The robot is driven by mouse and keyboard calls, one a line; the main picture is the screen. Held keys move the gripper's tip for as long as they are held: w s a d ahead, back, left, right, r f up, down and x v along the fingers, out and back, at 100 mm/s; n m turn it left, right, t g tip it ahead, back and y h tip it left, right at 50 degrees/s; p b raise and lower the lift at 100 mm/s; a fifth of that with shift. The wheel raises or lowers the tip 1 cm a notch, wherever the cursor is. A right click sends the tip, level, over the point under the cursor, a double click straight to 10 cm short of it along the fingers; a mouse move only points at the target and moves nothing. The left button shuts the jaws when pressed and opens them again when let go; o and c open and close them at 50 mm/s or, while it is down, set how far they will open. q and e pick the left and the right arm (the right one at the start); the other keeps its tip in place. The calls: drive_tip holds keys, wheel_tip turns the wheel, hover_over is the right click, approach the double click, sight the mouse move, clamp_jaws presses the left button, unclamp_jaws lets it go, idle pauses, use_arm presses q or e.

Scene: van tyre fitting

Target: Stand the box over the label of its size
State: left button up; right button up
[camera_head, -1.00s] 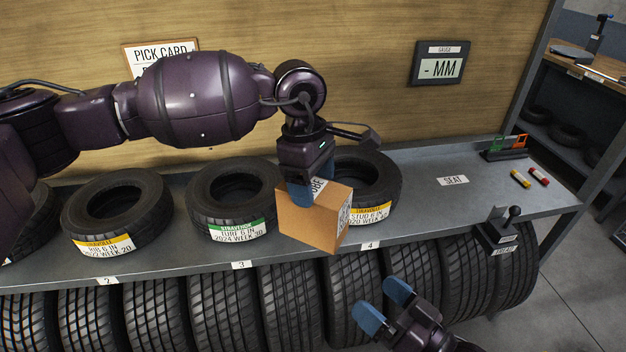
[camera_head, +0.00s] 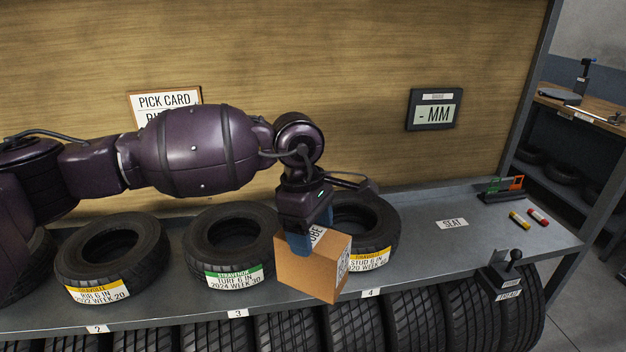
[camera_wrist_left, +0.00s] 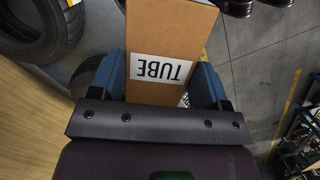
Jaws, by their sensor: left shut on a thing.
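The box (camera_head: 308,272) is brown cardboard with a white label reading TUBE on its top face. My left gripper (camera_head: 308,238) is shut on it from above and holds it in front of the shelf's tyres, near the number 4 label; whether it touches the shelf I cannot tell. In the left wrist view the box (camera_wrist_left: 170,35) sits between the blue fingers, its TUBE label (camera_wrist_left: 163,70) upside down. Number labels 2 (camera_head: 97,329), 3 (camera_head: 238,314) and 4 (camera_head: 371,293) line the shelf edge. No size label for boxes is readable. My right gripper is out of view.
Several tyres lie on the shelf, including TURF (camera_head: 232,240), RIB (camera_head: 110,258) and STUD (camera_head: 372,222). A SEAT label (camera_head: 452,224) lies on clear shelf to the right. A black lever block (camera_head: 505,272) stands at the front right edge. A gauge display (camera_head: 434,110) hangs behind.

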use_arm(q)
drive_tip(key=m, duration=0.4)
drive_tip(key=shift+s+g, duration=0.1)
drive_tip(key=shift+g, duration=0.2)
drive_tip(key=m, duration=0.1)
drive_tip(key=a+m, duration=0.1)
drive_tip(key=m, duration=0.1)
drive_tip(key=shift+y, duration=0.4)
drive_tip(key=s+a+f+m, duration=0.2)
drive_tip(key=a+f, duration=0.3)
drive_tip(key=a, duration=0.4)
drive_tip(key=s+a+f+m, duration=0.2)
drive_tip(key=a+f, duration=0.3)
drive_tip(key=a, duration=0.5)
drive_tip(key=shift+m+y, duration=0.4)
drive_tip(key=shift+m, duration=0.3)
drive_tip(key=shift+a, duration=0.1)
